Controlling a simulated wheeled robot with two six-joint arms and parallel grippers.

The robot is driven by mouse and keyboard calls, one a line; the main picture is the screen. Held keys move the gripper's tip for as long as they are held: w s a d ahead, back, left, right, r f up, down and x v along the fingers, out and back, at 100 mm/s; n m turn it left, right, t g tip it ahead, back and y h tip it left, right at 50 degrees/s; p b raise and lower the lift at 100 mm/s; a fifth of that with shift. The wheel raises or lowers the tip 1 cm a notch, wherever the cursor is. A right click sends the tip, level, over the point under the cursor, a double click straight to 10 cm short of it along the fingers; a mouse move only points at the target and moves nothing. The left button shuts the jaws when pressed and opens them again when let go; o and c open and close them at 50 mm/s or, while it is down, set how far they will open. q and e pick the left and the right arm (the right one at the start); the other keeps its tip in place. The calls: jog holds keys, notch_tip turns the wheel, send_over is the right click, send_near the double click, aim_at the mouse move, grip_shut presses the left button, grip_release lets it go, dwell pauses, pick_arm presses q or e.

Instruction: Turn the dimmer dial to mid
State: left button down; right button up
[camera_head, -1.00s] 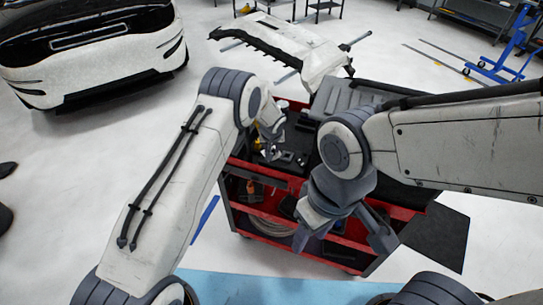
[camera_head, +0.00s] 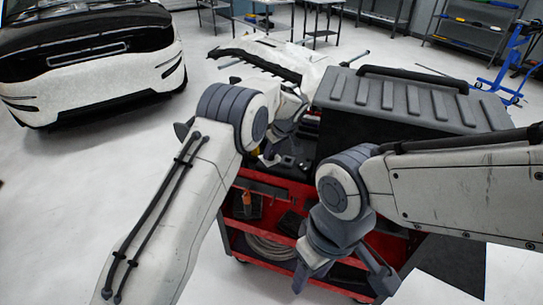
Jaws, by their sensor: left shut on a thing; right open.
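My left gripper (camera_head: 270,158) reaches down to the top of the red cart, beside a small dark device (camera_head: 290,163). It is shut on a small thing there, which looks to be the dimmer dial. The fingers and the distance hide the dial, so its setting cannot be read. My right gripper (camera_head: 343,277) is open and empty, with its fingers spread and pointing down in front of the cart's lower shelves.
The red tool cart (camera_head: 262,184) holds a coiled hose (camera_head: 268,247) and tools on its shelves. A white bumper (camera_head: 285,58) lies behind, a white car (camera_head: 90,65) at left. The floor at left is clear.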

dwell(0.3)
pick_arm(q)
jog(key=c, duration=0.9)
grip_release()
jog(key=shift+o, duration=0.2)
